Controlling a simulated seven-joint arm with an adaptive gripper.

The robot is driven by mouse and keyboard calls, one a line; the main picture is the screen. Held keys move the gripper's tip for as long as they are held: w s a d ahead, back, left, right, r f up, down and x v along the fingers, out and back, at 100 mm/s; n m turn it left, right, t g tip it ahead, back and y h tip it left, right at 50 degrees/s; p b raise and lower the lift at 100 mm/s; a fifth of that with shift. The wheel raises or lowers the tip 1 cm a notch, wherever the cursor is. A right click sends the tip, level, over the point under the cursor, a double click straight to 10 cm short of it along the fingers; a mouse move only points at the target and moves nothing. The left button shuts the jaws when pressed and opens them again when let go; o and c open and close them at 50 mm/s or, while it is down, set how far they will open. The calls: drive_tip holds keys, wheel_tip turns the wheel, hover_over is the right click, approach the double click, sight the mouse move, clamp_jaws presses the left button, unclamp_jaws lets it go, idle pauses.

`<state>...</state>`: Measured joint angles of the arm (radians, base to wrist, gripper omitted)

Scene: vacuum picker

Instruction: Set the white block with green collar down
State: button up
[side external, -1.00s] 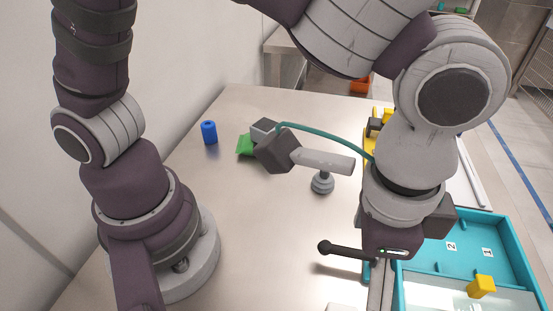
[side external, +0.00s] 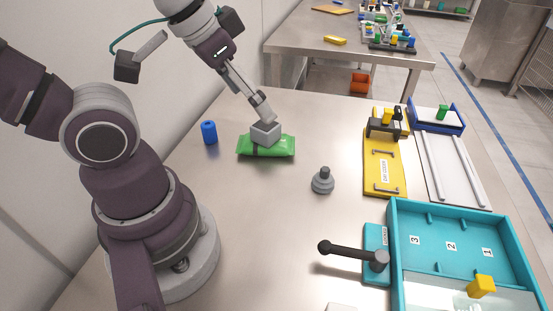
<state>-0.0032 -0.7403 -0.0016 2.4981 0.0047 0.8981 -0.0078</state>
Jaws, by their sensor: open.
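My gripper (side external: 262,108) is at the back left of the table, pointing down and right. Its tip is just above or touching a grey block (side external: 265,133); I cannot tell which. The block lies on a green packet (side external: 281,148) with a dark band. The gap between the fingers is too small to see clearly. I cannot make out a white block with a green collar. A small white object (side external: 474,307) is cut off at the bottom right edge, and no green collar shows on it.
A blue cylinder (side external: 209,132) stands left of the packet, a grey knobbed weight (side external: 323,181) to its right. A black lever (side external: 352,254) sticks out left.

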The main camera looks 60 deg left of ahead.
wheel_tip(320, 180, down, 5)
drive_tip(key=w+d+n+g+h, duration=0.1)
drive_tip(key=w+d+n+g, duration=0.1)
drive_tip(key=d+g, duration=0.15)
drive_tip(key=n+g+h, duration=0.5)
drive_tip(key=n+h, duration=0.1)
drive_tip(key=n, duration=0.1)
approach(331, 306)
drive_tip(key=a+f, duration=0.2)
drive_tip(key=a, duration=0.1)
drive_tip(key=s+a, duration=0.1)
drive_tip(key=shift+a+f, duration=0.15)
drive_tip(key=shift+f, duration=0.25)
drive_tip(key=d+n+h, duration=0.1)
drive_tip(key=d+h, duration=0.1)
drive_tip(key=d+f+n+g+h, duration=0.1)
drive_tip(key=n+h, duration=0.1)
drive_tip(key=s+d+n+h, duration=0.1)
drive_tip(key=d+n, duration=0.1)
drive_tip(key=shift+d+f+h, duration=0.25)
drive_tip(key=shift+d+h, duration=0.05)
drive_tip(key=shift+h, duration=0.1)
drive_tip(key=x, duration=1)
drive_tip(key=shift+s+d, duration=0.1)
drive_tip(key=shift+d, duration=0.05)
drive_tip(key=c, duration=1.4)
